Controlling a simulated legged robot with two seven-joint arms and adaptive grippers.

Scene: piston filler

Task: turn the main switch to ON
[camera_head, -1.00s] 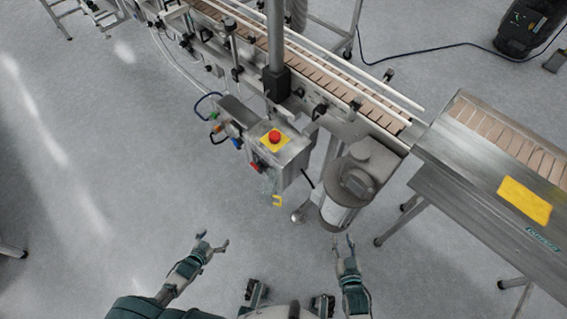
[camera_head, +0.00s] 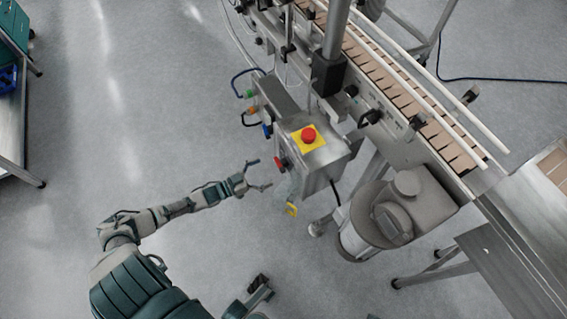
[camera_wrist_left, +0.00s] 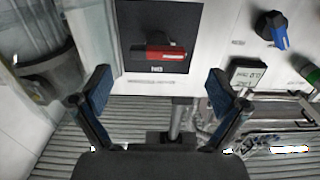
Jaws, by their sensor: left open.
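The main switch shows in the left wrist view as a red handle (camera_wrist_left: 160,52) on a black square plate, its bar lying sideways. In the head view the red switch (camera_head: 281,163) is on the side of the steel control box (camera_head: 325,160). My left gripper (camera_head: 262,174) is just left of it, jaws apart, with nothing between them. In the wrist view the open blue-padded fingers (camera_wrist_left: 160,88) flank the switch from below, apart from it.
A red emergency stop (camera_head: 308,135) on a yellow plate tops the box. The wrist view shows a blue knob (camera_wrist_left: 278,36), a small display (camera_wrist_left: 247,73) and a green button (camera_wrist_left: 310,72) right of the switch. A conveyor (camera_head: 400,85) runs behind.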

